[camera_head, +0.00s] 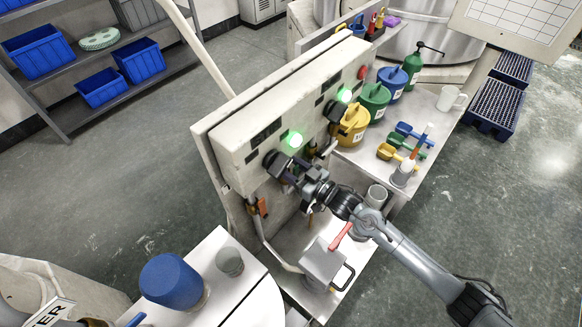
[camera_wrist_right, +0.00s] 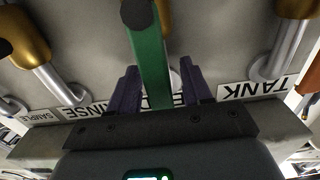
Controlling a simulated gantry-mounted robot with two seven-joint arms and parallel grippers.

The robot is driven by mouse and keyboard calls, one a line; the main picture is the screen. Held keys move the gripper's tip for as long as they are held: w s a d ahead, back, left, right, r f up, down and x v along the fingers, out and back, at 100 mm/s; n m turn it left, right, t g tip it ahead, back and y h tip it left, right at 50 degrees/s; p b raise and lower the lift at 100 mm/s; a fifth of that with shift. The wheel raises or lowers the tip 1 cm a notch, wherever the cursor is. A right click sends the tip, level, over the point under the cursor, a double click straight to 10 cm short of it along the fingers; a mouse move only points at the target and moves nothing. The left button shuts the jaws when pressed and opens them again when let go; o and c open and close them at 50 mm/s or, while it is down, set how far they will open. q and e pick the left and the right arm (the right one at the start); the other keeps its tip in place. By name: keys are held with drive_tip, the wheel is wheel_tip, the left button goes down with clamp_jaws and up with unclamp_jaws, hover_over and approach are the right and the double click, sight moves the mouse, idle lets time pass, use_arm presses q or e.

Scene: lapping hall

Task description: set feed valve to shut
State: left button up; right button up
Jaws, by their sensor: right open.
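A green lever handle (camera_wrist_right: 150,55) with a dark end cap runs down the middle of the right wrist view. My right gripper (camera_wrist_right: 160,88) is open, with its two purple fingers on either side of the lever and gaps visible. The label behind it is partly covered, so I cannot read it fully. In the head view my right gripper (camera_head: 283,168) is at the front of the grey valve panel (camera_head: 232,150), near its lower left end; the lever there is hard to make out. My left gripper is not in view.
Brass-coloured valve parts with steel pipes (camera_wrist_right: 292,40) flank the lever, near the TANK label (camera_wrist_right: 258,87). Yellow, green and blue pots line the bench (camera_head: 425,105).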

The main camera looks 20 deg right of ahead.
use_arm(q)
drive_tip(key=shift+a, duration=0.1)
use_arm(e)
clamp_jaws()
idle(0.4)
